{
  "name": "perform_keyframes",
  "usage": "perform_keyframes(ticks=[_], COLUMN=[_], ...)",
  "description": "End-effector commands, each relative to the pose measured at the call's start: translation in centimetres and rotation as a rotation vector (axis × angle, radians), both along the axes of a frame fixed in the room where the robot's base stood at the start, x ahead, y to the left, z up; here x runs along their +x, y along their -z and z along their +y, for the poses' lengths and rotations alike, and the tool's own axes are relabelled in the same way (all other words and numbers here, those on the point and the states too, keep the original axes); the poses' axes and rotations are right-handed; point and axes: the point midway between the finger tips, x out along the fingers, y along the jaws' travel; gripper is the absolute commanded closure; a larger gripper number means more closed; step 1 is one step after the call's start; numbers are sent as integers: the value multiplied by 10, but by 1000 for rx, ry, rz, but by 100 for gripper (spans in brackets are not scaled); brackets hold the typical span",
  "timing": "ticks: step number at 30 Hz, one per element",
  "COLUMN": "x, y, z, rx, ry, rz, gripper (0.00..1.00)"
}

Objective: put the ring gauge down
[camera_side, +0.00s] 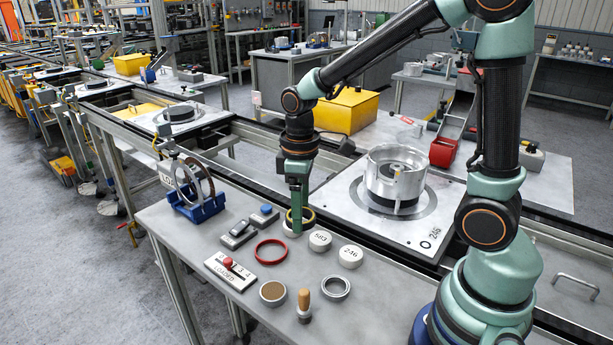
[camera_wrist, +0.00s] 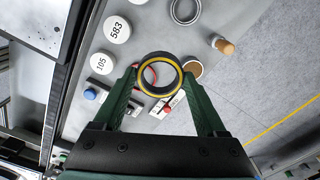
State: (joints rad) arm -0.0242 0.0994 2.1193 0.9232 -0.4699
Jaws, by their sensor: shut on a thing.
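The ring gauge, a black ring with a yellow band (camera_wrist: 161,95), sits between the two green fingers of my gripper (camera_wrist: 160,72) in the wrist view, touched on both sides. In the side view my gripper (camera_side: 298,206) points down, shut on the ring gauge (camera_side: 311,217), which appears over or close to a white disc at the bench's back edge. I cannot tell whether the ring touches anything below.
White discs (camera_side: 320,240), a red ring (camera_side: 270,252), a lever plate (camera_side: 230,271), a brown disc (camera_side: 273,292), a metal ring (camera_side: 336,287) and a wooden-handled tool (camera_side: 304,305) lie around. A blue rack (camera_side: 198,208) holds rings. A pallet (camera_side: 345,213) carries a metal housing (camera_side: 397,178).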

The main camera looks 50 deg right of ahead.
Motion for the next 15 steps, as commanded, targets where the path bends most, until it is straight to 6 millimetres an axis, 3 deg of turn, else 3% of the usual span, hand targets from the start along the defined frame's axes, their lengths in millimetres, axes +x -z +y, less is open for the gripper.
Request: perform_keyframes(ticks=[3, 9, 15], x=[-1, -1, 1], y=[31, 76, 97], z=[0, 0, 0], rx=[-1, 0, 0], ry=[1, 2, 3], rz=[8, 6, 0], gripper=[92, 92, 92])
